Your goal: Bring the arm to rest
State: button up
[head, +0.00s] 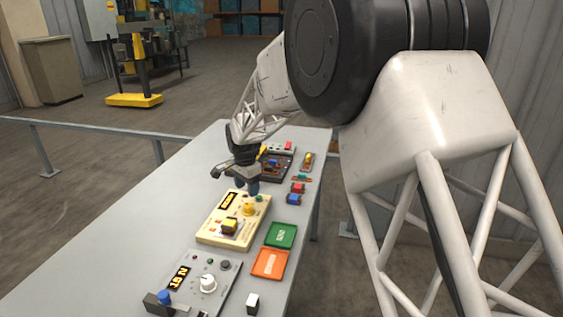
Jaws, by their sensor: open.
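My arm reaches in from the right and out over the grey table (110,215). My gripper (236,180) is open, over the far end of the cream panel (213,232). It appears to hold nothing. I cannot tell how far its fingertips are above the panel. The cream panel has a dark display, a yellow knob (249,209) and a yellow-and-dark block (229,226) on it.
A grey panel (225,285) with a white dial, a white block (253,302), a green tray (280,235) and an orange tray (269,263) are nearer. Red and blue blocks (293,198) lie right of my gripper. A dark tray (281,168) stands beyond. The table's left side is clear.

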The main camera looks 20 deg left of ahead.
jog(key=s+d+r+n, duration=0.1)
jog(key=s+d+r, duration=0.4)
jog(key=d, duration=0.6)
jog(key=s+d+r+n+t, duration=0.1)
jog(key=s+d+r, duration=0.35)
jog(key=d, duration=0.55)
jog(key=s+d+r+n, duration=0.1)
jog(key=s+d+r, duration=0.4)
jog(key=d, duration=0.6)
jog(key=s+d+n, duration=0.1)
jog(key=s+d, duration=0.8)
jog(key=s, duration=0.4)
jog(key=s+d+n+t, duration=0.1)
jog(key=s+d, duration=0.9)
jog(key=s, duration=0.3)
jog(key=shift+s+f+n+t, duration=0.25)
jog(key=shift+f+n+t, duration=0.05)
jog(key=shift+f+n, duration=0.1)
jog(key=shift+r, duration=0.1)
jog(key=shift+c, duration=0.2)
